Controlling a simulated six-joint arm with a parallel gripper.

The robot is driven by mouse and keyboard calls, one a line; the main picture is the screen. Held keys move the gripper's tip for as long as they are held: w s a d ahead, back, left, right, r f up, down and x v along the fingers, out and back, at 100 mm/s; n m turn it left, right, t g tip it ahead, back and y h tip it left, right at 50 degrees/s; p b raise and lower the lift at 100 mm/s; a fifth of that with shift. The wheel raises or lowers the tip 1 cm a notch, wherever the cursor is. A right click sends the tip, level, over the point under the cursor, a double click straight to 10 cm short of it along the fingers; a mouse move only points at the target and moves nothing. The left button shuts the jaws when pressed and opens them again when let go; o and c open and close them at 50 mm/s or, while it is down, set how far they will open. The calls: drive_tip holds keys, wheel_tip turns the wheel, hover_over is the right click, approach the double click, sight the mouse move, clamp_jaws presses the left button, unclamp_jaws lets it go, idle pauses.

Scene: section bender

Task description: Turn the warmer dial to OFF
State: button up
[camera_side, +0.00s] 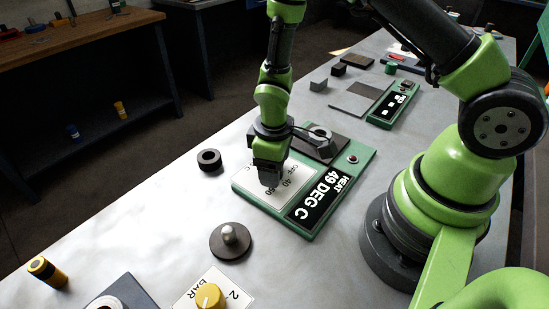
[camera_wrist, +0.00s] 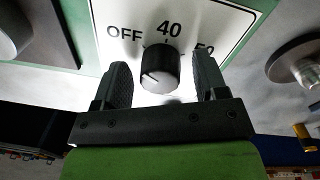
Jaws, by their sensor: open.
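The warmer dial (camera_wrist: 160,68) is a black knob on a white plate marked OFF, 40 and 50. In the wrist view, OFF is at its upper left, 40 above it and 50 at its right. I cannot tell surely where its pointer aims. My gripper (camera_wrist: 163,84) is open, with one finger on each side of the dial and a gap to both. In the side view my gripper (camera_side: 269,184) is low over the plate of the green warmer (camera_side: 238,188) and hides the dial. The warmer's black display (camera_side: 318,199) reads 49 DEG C, beside the word HEAT.
A dark block (camera_side: 320,147) with a ring sits at the warmer's far end, near a round button (camera_side: 352,159). A yellow dial (camera_side: 208,296) is at the front.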

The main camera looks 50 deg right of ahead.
drive_tip(key=r, duration=1)
drive_tip(key=shift+s+a, duration=0.1)
drive_tip(key=shift+a, duration=0.1)
drive_tip(key=s+r+m+t+y, duration=0.1)
drive_tip(key=s+r+m+t, duration=0.2)
drive_tip(key=s+r, duration=0.3)
drive_tip(key=s+r+m+t+y, duration=0.1)
drive_tip(key=s+r+m+t, duration=0.3)
drive_tip(key=r, duration=0.9)
drive_tip(key=s+m, duration=0.1)
drive_tip(key=s, duration=0.2)
drive_tip(key=shift+s+y, duration=0.2)
drive_tip(key=shift+y, duration=0.1)
